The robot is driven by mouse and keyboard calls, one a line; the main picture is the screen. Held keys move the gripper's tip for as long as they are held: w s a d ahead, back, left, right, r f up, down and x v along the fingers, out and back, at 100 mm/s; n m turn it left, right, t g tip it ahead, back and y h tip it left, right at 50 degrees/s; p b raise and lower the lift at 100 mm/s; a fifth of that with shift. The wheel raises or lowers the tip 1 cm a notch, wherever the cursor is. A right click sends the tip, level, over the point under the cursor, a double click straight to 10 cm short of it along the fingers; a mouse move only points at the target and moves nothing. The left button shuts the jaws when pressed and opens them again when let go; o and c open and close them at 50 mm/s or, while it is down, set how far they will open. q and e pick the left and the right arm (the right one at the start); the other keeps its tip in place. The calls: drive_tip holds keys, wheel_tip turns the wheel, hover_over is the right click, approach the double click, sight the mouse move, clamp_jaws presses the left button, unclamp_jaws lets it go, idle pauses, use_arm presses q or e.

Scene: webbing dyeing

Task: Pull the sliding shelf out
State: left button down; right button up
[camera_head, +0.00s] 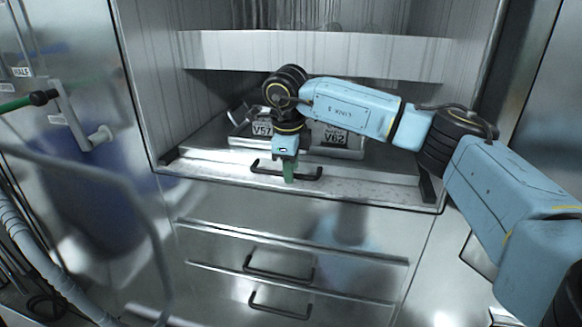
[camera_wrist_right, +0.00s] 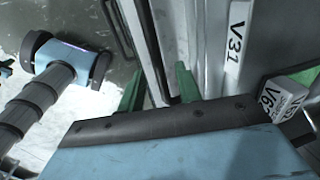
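The sliding shelf (camera_head: 220,155) is a metal tray low in the open cabinet bay, with a dark bar handle (camera_head: 312,176) on its front edge. Boxes labelled V57 (camera_head: 262,130) and V62 (camera_head: 335,138) stand on it. My right gripper (camera_head: 289,172) points down at the middle of the handle and partly hides it. In the right wrist view, its two green fingers (camera_wrist_right: 158,88) are apart, with metal edges and a dark bar showing between and beyond them. Whether they touch the handle cannot be told. My left gripper is not in view.
A fixed upper ledge (camera_head: 310,52) crosses the bay above my right arm. Closed drawers with dark handles (camera_head: 278,268) lie below the shelf. A box labelled V31 (camera_wrist_right: 237,40) shows in the wrist view.

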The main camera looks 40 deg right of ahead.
drive_tip(key=shift+f, duration=0.15)
drive_tip(key=shift+c, duration=0.2)
clamp_jaws()
